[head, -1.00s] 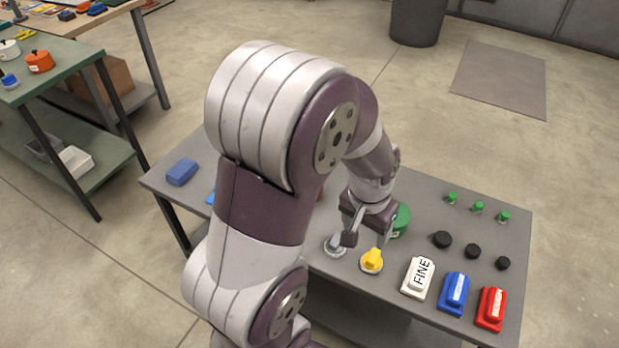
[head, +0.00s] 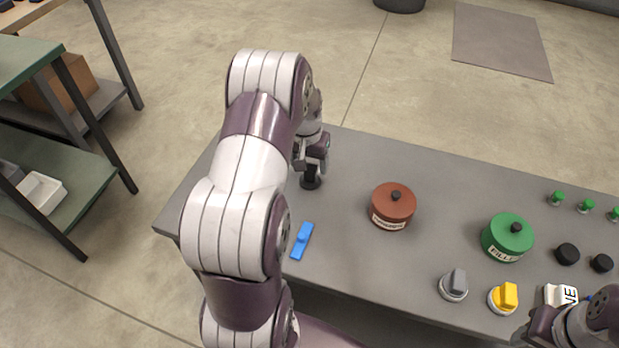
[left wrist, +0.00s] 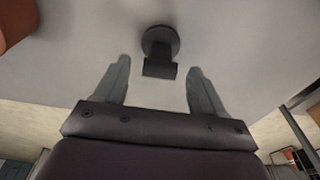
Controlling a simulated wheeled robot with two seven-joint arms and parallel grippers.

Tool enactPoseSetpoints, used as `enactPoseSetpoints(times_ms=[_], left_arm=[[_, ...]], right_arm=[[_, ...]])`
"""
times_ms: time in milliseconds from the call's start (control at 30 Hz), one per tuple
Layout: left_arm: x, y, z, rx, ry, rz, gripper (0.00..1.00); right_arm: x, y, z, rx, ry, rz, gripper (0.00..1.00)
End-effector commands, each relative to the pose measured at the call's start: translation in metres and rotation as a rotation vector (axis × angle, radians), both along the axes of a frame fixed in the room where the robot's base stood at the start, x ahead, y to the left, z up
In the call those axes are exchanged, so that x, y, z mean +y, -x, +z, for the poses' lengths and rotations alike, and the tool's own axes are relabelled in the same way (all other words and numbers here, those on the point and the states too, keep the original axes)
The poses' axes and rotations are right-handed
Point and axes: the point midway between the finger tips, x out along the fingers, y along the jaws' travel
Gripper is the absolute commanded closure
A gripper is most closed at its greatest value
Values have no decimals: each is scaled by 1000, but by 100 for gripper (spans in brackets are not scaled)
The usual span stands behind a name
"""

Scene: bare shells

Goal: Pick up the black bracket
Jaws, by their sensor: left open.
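The black bracket (head: 311,182) stands near the far left part of the grey table. It has a dark round base with a block-like part on it. My left gripper (head: 311,165) is just above it, partly hiding its top. In the left wrist view the bracket (left wrist: 160,42) lies ahead, its block end between the open fingertips (left wrist: 159,67) with a gap on both sides. I see no contact. My right gripper (head: 532,330) is partly in view at the lower right corner, its fingers unclear.
A blue bar-shaped piece (head: 302,241) lies near the front edge. A red-brown lidded pot (head: 393,207) and a green one (head: 508,238) stand to the right. Grey (head: 454,286) and yellow (head: 503,298) knobs are at the front. Table between bracket and red-brown pot is clear.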

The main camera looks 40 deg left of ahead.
Motion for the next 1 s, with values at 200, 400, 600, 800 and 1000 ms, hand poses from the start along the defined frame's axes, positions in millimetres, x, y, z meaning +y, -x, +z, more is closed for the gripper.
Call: enactPoseSetpoints(times_ms=[200, 400, 600, 800, 1000], left_arm=[[1, -3, -19, -2, -1, 0, 30], [1, -3, -18, -2, -2, 0, 66], [1, -3, -18, -3, -2, 0, 98], [1, -3, -17, -3, -2, 0, 100], [1, -4, 5, -4, -2, 0, 100]], right_arm=[[0, 0, -3, 0, 0, 0, 57], [0, 0, -3, 0, 0, 0, 57], [0, 0, -3, 0, 0, 0, 57], [0, 0, -3, 0, 0, 0, 57], [0, 0, 1, 0, 0, 0, 57]])
